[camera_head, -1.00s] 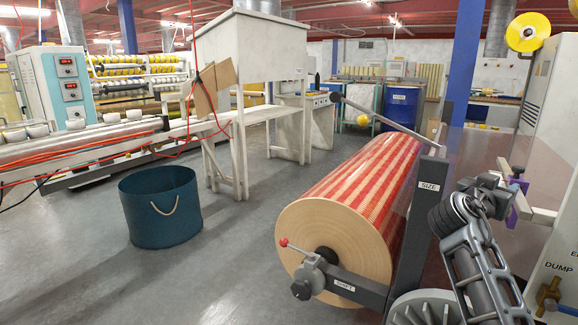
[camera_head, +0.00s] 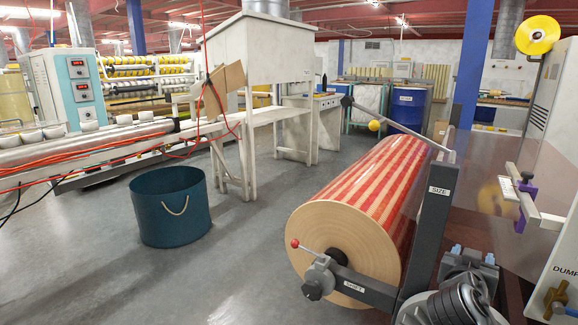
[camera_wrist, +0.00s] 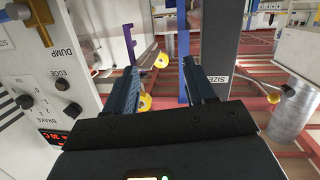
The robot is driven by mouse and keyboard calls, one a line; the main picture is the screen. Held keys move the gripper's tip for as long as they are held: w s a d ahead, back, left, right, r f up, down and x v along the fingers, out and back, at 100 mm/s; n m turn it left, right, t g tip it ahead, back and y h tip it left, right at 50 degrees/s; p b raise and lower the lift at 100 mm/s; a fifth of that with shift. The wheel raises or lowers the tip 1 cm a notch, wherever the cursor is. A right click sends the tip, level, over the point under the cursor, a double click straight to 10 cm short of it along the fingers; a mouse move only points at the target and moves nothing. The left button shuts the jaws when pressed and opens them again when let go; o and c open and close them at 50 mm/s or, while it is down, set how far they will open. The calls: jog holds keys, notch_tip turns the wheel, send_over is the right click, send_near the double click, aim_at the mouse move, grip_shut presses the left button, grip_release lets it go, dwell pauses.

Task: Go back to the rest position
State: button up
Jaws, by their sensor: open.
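My gripper (camera_wrist: 160,78) is open in the wrist view, with two dark fingers apart and nothing held between them. In the head view, part of my arm (camera_head: 455,305) is folded low at the right, in front of the machine. A large roll (camera_head: 345,215) with red and tan stripes lies on the machine, left of my arm. The dark upright post marked SIZE (camera_head: 437,200) stands just above my arm in the picture. It also shows beyond the right finger in the wrist view (camera_wrist: 222,40).
A pale control panel (camera_head: 562,225) with a DUMP label is close on the right. A purple clamp (camera_head: 526,200) sits on a pale bar near it. A lever with a yellow knob (camera_head: 374,125) reaches over the roll. A blue basket (camera_head: 170,215) stands on open floor at the left.

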jog(key=s+a+f+n+t+y+p, duration=0.1)
jog(key=s+a+f+n+y, duration=0.15)
jog(key=s+a, duration=0.4)
jog(key=s+a+f+n+y+p, duration=0.1)
jog(key=s+a+f+y+p, duration=0.2)
jog(key=s, duration=0.7)
jog(key=s+a+f+n+t+y, duration=0.1)
jog(key=s+a+f+n+y, duration=0.1)
jog(key=s+a+f, duration=0.5)
jog(key=s+a+r+n+y+p, duration=0.1)
jog(key=s+r, duration=0.3)
jog(key=s, duration=0.4)
jog(key=s+a+r+y+p, duration=0.1)
jog(key=s+r+p, duration=0.15)
jog(key=s, duration=0.45)
jog(key=s+r+y+p, duration=0.1)
jog(key=s+r, duration=1.1)
jog(key=r, duration=0.2)
jog(key=shift+s+d+n+t, duration=0.3)
jog(key=shift+s+n+t, duration=0.05)
jog(key=shift+n+t, duration=0.1)
